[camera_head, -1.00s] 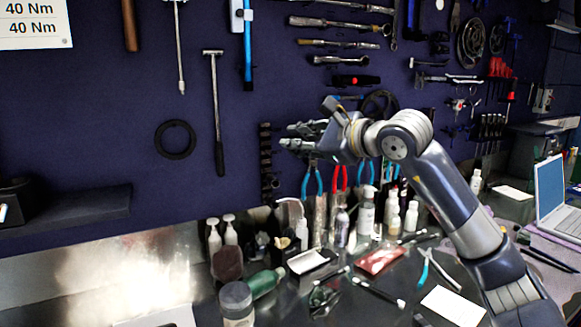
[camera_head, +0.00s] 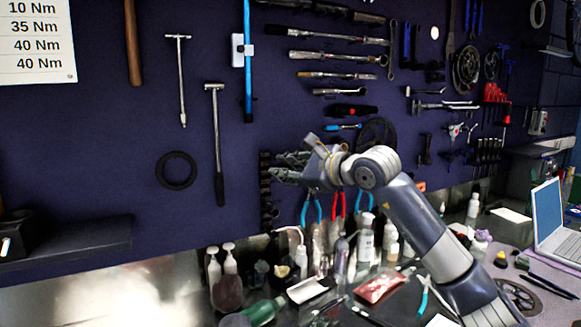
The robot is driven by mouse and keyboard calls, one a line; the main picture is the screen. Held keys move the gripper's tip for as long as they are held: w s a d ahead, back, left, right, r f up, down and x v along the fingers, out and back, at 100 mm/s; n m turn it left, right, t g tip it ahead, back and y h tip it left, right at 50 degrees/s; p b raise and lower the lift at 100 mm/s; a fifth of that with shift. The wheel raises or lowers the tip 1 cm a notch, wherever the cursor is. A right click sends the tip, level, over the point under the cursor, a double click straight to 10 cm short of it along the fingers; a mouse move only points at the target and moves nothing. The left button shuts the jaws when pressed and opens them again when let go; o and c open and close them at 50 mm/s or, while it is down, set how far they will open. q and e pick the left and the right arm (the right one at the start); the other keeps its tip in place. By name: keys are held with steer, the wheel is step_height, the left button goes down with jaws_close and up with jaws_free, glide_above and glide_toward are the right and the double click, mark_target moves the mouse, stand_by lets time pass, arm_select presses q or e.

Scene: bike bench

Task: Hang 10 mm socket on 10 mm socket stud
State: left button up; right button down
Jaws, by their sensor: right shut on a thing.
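A dark upright row of sockets (camera_head: 266,204) hangs on the purple tool wall, left of the picture's middle. My right gripper (camera_head: 276,167) reaches in from the right, its fingers pointing left at the upper part of this row. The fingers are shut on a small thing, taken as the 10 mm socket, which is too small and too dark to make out. The fingertips overlap the row's right edge in the picture; I cannot tell whether they touch it. The 10 mm socket stud cannot be picked out. My left gripper is not in view.
Pliers with blue handles (camera_head: 311,208) and red handles (camera_head: 338,203) hang just below my right gripper. A long-handled tool (camera_head: 217,145) hangs left of the row. Bottles (camera_head: 365,237) and other items crowd the bench below.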

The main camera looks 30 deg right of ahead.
steer(key=shift+w+p, duration=0.5)
steer(key=shift+w, duration=0.35)
steer(key=shift+d+r+p, duration=0.15)
steer(key=shift+r+p, duration=0.15)
steer(key=shift+w+r+p, duration=0.25)
steer(key=shift+p, duration=0.05)
steer(key=w, duration=0.1)
steer(key=w+f, duration=0.1)
steer(key=w, duration=0.1)
steer(key=shift+w+f+p, duration=0.25)
steer(key=shift+f+p, duration=0.05)
steer(key=shift+p, duration=0.1)
steer(key=shift+w, duration=0.1)
